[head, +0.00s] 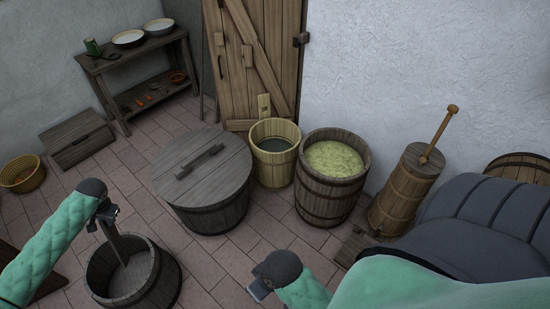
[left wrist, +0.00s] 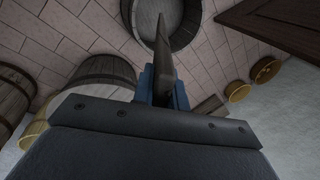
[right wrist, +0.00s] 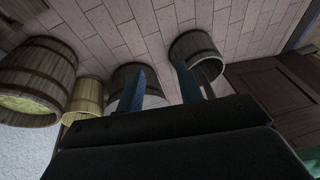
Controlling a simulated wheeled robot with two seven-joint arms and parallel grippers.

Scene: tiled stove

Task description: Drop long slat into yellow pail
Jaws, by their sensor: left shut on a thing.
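My left gripper (head: 108,215) is shut on the upper end of the long slat (head: 116,243), a narrow brown board. The slat hangs down, slightly tilted, over the open dark tub (head: 164,283), with its lower end at the tub's mouth; I cannot tell whether it touches. In the left wrist view the slat (left wrist: 162,45) sticks out from between the blue fingers (left wrist: 160,88). The yellow pail (head: 273,168), pale wood with one tall stave, stands by the door, dark inside. My right gripper (head: 259,290) is open and empty; its fingers show apart in the right wrist view (right wrist: 161,82).
A large lidded tub (head: 205,170) stands between the open tub and the pail. A barrel (head: 325,200) with yellowish contents stands right of the pail, then a churn (head: 405,190). A shelf table (head: 135,55) and wooden box (head: 80,140) line the left wall. Tiled floor lies between.

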